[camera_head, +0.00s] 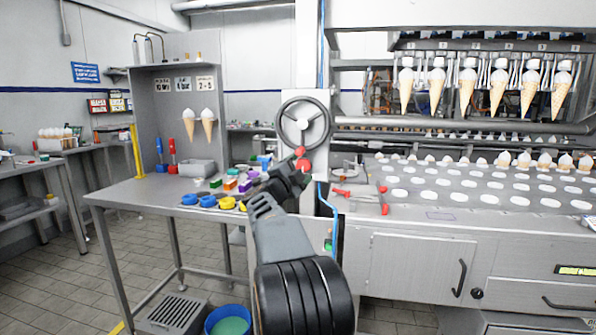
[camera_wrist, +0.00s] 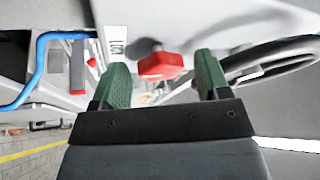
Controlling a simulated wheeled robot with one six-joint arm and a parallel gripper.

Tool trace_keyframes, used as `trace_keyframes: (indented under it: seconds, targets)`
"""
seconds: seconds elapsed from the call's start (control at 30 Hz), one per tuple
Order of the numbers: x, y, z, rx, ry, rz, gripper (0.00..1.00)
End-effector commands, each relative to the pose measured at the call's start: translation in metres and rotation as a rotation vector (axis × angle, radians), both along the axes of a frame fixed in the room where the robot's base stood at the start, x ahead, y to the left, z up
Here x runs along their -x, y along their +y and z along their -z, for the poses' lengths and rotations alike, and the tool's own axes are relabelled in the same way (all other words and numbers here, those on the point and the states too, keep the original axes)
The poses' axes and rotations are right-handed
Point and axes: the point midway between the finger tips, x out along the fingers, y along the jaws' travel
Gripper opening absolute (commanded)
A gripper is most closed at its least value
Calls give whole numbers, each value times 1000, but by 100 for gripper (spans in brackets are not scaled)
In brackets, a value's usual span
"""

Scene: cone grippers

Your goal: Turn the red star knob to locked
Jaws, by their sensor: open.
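My gripper (camera_wrist: 161,74) is open, with a gap on each side of the knob, and I see no contact. In the head view my gripper (camera_head: 292,174) is at the knob's lower left and partly covers it. A white label (camera_wrist: 117,45) with partly readable lettering, seemingly "LOCK", is left of the knob in the wrist view.
The handwheel rim (camera_wrist: 270,62) is close to my right finger. A blue hose (camera_wrist: 40,75) runs along the left. A steel table (camera_head: 130,192) with yellow and blue rings (camera_head: 227,203) stands left of my arm; the cone machine (camera_head: 420,250) is at right.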

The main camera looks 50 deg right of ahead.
Motion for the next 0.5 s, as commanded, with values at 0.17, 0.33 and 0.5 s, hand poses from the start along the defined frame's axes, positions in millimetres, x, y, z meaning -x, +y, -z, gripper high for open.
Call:
trace_keyframes:
  seconds: [0.17, 0.33, 0.5]
  targets:
    - [2, 12, 3, 0, 0, -2, 69]
    - [7, 42, 11, -1, 1, -5, 69]
    - [14, 75, 20, -1, 0, -4, 69]
